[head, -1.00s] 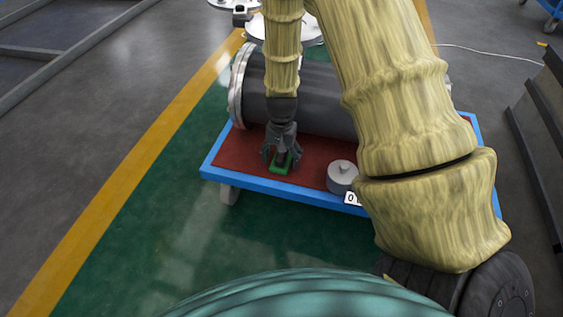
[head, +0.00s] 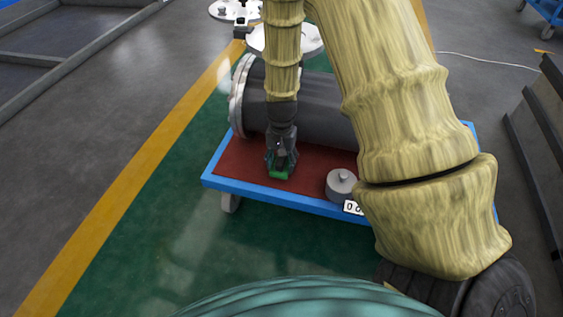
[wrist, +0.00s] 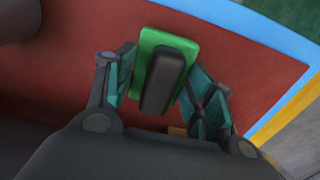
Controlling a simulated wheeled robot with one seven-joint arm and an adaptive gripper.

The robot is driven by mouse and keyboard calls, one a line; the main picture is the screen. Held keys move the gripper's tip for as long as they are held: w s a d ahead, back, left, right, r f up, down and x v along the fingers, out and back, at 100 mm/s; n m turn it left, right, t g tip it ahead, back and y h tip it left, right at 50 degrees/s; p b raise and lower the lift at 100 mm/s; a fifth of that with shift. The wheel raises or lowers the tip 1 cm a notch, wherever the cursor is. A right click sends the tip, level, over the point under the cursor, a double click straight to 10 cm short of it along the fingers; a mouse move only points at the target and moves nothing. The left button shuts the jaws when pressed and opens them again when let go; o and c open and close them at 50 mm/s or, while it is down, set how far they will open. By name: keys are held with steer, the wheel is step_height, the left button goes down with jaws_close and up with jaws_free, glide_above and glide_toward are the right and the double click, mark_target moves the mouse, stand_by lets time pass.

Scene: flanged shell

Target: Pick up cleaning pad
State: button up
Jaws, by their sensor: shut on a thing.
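The cleaning pad (wrist: 151,46) is a green rectangle with a dark grip block on top. In the wrist view it lies between my two fingers, over the red surface. In the head view the pad (head: 279,176) shows as a small green patch at my fingertips, near the front edge of the blue-rimmed table (head: 262,193). My gripper (head: 281,165) points down and is shut on the pad; it also shows in the wrist view (wrist: 160,82). I cannot tell whether the pad touches the table. The fingers hide part of it in the head view.
A large dark flanged cylinder (head: 325,103) lies behind my gripper on the table. Red tabletop is clear to the left of my gripper.

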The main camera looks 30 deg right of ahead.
steer(key=shift+r+p, duration=0.4)
steer(key=shift+r, duration=0.5)
steer(key=s+a+r+p, duration=0.1)
steer(key=s+a+p, duration=0.4)
steer(key=s, duration=0.9)
steer(key=shift+a+p, duration=0.4)
steer(key=shift+a, duration=1)
